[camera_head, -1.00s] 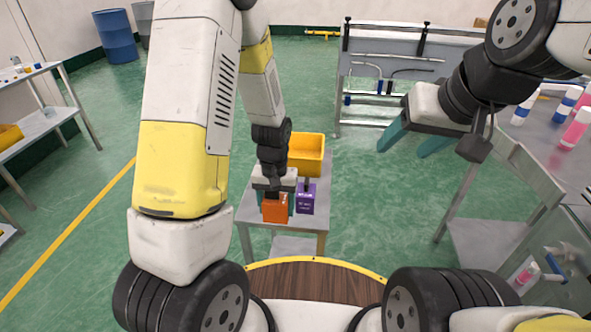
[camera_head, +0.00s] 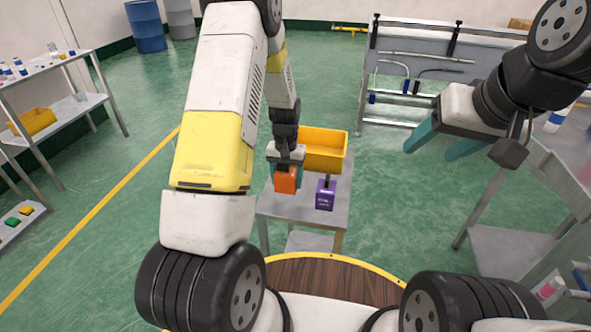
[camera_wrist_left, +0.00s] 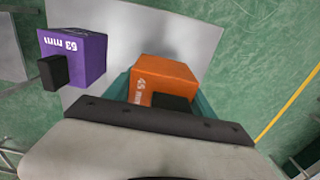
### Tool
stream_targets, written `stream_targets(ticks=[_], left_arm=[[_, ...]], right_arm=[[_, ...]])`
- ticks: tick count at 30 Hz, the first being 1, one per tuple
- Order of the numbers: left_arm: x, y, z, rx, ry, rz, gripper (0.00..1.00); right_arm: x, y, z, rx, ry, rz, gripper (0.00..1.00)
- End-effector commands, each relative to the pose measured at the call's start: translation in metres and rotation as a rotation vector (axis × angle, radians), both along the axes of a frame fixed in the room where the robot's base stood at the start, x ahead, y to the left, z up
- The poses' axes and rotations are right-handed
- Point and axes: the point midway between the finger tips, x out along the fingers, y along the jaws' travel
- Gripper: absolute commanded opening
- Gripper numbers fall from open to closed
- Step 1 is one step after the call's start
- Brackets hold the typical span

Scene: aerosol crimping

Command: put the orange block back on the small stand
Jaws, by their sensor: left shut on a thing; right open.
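The orange block (camera_head: 286,181) is held between the teal fingers of my left gripper (camera_head: 286,168), which is shut on it. The block appears raised over the left part of the small grey stand (camera_head: 296,207). In the left wrist view the orange block (camera_wrist_left: 165,78) sits between the fingers, with "45 mm" on its side and a black part partly hidden by the gripper. The stand's pale top (camera_wrist_left: 150,28) shows beyond it. A purple block (camera_head: 325,196) with a dark knob stands on the stand to the right. My right gripper (camera_head: 433,150) is open and empty, far from the stand.
A yellow bin (camera_head: 324,150) stands at the back of the stand, behind the blocks. Shelving (camera_head: 60,108) stands at left and a workbench (camera_head: 560,165) at right.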

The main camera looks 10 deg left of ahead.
Motion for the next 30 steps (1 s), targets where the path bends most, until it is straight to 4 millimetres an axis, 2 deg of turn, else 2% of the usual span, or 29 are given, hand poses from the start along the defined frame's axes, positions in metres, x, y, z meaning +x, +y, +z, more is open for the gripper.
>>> stream_targets(ticks=[6,17,18,21,30], left_arm=[[0.001,0.001,-0.032,0.000,0.002,0.000,0.02],[0.001,0.001,-0.037,0.000,-0.001,0.001,0.02],[0.001,0.001,-0.038,0.000,0.000,0.001,0.65],[0.001,0.001,-0.038,0.000,-0.001,0.001,0.85],[0.001,0.001,-0.037,0.000,-0.001,0.001,0.85]], right_arm=[[0.000,0.000,0.000,0.000,0.000,0.000,0.58],[0.000,0.000,0.000,0.000,0.000,0.000,0.58],[0.000,0.000,0.000,0.000,0.000,0.000,0.58],[0.000,0.000,0.000,0.000,0.000,0.000,0.58],[0.000,0.000,0.000,0.000,0.000,0.000,0.58]])
